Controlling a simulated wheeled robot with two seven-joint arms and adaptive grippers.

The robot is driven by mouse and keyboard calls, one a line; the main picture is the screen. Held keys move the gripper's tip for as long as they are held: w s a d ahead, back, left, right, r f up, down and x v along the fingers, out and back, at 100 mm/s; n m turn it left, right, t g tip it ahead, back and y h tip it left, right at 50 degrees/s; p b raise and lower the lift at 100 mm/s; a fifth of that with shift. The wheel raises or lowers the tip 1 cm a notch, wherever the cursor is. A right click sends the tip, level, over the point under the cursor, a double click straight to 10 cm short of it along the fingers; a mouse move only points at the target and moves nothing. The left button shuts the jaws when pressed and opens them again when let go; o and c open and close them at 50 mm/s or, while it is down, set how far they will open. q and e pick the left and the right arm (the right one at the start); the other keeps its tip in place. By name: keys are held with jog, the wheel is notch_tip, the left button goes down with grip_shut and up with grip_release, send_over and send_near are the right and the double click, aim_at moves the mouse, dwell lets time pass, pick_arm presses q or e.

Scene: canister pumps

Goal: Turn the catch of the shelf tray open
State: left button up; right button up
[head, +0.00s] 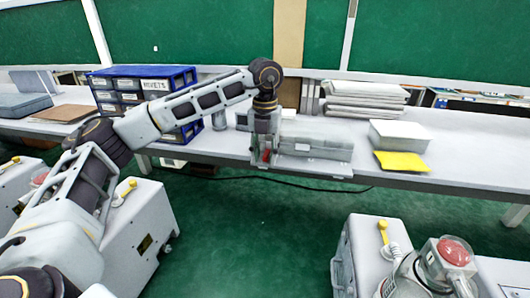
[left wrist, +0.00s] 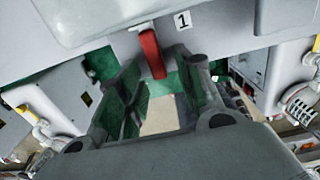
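The shelf tray (head: 325,168) is a grey unit at the front edge of the bench, with its red catch (head: 266,156) at its left part. In the left wrist view, the catch (left wrist: 152,55) is a red bar on a pale grey face beside a label marked 1 (left wrist: 183,20). It looks tilted slightly from upright. My left gripper (left wrist: 160,68) is open, with one finger on each side of the catch's lower end. I see no clear contact, and the gap in depth is hard to tell. In the head view my left gripper (head: 264,140) partly hides the catch. My right gripper is not in view.
A blue-topped drawer rack (head: 145,72) stands left on the bench. White stacked boxes (head: 365,98), a pale box (head: 398,135) and a yellow sheet (head: 402,162) are to the right. Pump units stand on the floor left (head: 145,225) and right (head: 365,250). A dark cable lies under the bench.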

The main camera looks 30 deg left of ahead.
pick_arm(q)
grip_shut()
dwell(0.3)
